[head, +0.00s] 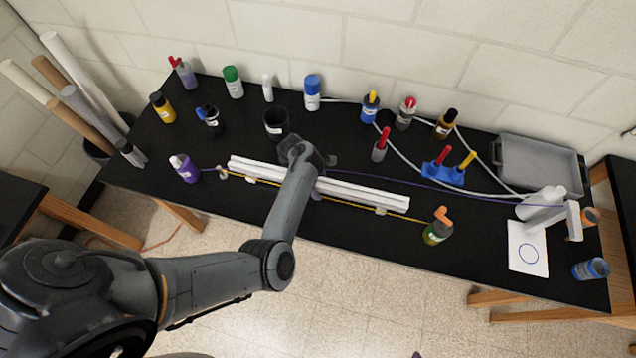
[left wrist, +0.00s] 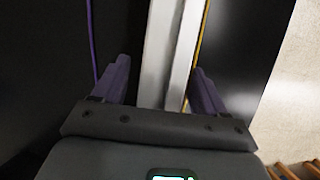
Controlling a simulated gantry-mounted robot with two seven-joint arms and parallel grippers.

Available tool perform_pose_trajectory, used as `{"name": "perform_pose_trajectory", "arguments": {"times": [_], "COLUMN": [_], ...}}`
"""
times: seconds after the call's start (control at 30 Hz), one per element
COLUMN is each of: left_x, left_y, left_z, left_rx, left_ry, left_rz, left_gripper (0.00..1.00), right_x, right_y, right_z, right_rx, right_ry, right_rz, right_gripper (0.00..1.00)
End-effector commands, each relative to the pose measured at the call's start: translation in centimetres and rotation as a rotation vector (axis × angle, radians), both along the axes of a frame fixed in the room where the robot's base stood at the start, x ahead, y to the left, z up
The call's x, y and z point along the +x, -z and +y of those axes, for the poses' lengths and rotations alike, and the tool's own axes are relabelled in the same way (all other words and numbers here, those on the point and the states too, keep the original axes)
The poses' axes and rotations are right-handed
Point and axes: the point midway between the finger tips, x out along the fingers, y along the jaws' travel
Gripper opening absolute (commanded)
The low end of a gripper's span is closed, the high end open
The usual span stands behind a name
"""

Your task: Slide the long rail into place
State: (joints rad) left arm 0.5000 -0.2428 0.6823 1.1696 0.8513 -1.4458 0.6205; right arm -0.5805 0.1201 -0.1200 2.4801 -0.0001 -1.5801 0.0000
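The long white rail (head: 362,194) lies lengthwise on the black table near its front edge. It shows as two pale parallel strips; I cannot tell whether these are separate bars. My left gripper (head: 318,182) is over the rail's middle, and my own arm hides part of it. In the left wrist view the rail (left wrist: 168,50) passes between the two purple fingers of my left gripper (left wrist: 160,82). The fingers are apart, with a clear gap on the left and the right finger close to the rail. A small purple tip at the head view's bottom edge may be my right gripper.
A yellow cord (head: 270,183) runs along the rail's front side. A purple cord (head: 450,187) runs behind it. A green bottle with an orange top (head: 437,230) stands beyond the right end, a purple bottle (head: 185,168) beyond the left. A black cup (head: 276,123) stands behind.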

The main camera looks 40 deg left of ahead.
Motion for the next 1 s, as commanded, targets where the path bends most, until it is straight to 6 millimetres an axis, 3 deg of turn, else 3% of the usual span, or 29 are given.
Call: {"name": "perform_pose_trajectory", "arguments": {"times": [0.3, 0.47, 1.0], "left_x": [0.0, -0.2, -1.5], "left_y": [-0.1, -1.1, -8.7], "left_z": [0.0, 0.5, 3.4], "left_rx": [0.001, 0.003, 0.003], "left_ry": [0.0, -0.002, -0.001], "left_rz": [0.0, 0.0, 0.0], "left_gripper": [0.77, 0.77, 0.77], "right_x": [0.0, 0.0, 0.0], "right_y": [0.0, -0.5, -3.5], "right_z": [0.0, 0.0, 0.0], "right_rx": [0.0, 0.0, 0.0], "right_ry": [0.0, 0.0, 0.0], "right_rz": [0.0, 0.0, 0.0], "right_gripper": [0.93, 0.93, 0.93]}}
